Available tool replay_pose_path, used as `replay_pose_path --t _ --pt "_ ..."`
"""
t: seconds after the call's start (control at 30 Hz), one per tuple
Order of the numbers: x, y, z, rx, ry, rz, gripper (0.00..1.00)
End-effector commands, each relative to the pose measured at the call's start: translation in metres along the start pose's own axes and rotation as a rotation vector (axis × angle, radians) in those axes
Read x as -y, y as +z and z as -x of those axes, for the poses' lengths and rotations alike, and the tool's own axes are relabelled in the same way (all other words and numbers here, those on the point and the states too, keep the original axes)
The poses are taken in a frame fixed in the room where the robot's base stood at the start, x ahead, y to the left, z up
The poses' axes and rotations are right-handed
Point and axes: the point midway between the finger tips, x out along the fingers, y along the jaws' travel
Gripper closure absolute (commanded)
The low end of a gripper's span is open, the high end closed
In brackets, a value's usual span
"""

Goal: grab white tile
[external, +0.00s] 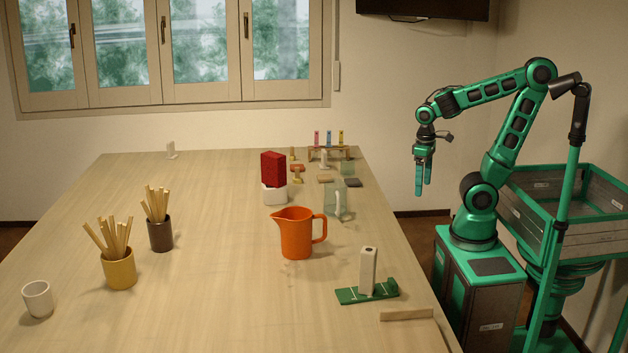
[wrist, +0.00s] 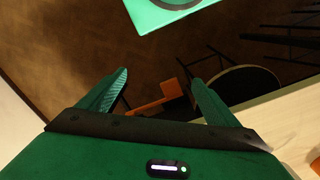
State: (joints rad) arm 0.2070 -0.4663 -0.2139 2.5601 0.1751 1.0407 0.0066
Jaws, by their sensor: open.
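I cannot surely tell which thing is the white tile. My gripper (external: 422,190) is open and empty, pointing down beyond the table's right edge, apart from everything on the table. In the wrist view its two fingers (wrist: 161,76) are spread above the dark floor.
On the table (external: 215,280) stand an orange jug (external: 297,238), a red block in a white holder (external: 273,168), a pale post on a green base (external: 368,272), a yellow cup of sticks (external: 118,274), a dark cup of sticks (external: 160,236) and a white cup (external: 37,299). The front middle is clear.

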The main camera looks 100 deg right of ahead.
Motion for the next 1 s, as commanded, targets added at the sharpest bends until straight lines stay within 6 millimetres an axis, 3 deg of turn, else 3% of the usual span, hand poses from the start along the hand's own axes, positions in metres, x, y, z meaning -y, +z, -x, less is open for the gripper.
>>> replay_pose_path --t 0.33,0.43,0.7,0.87,1.0 --pt "0.0 0.0 0.0 0.0 0.0 0.0 0.16" --pt "0.0 0.0 0.0 0.0 0.0 0.0 0.39" --pt "0.0 0.0 0.0 0.0 0.0 0.0 0.39" --pt "-0.007 0.01 0.019 -0.018 -0.008 -0.001 0.39" --pt "-0.006 0.011 0.047 -0.018 -0.008 0.0 0.39"
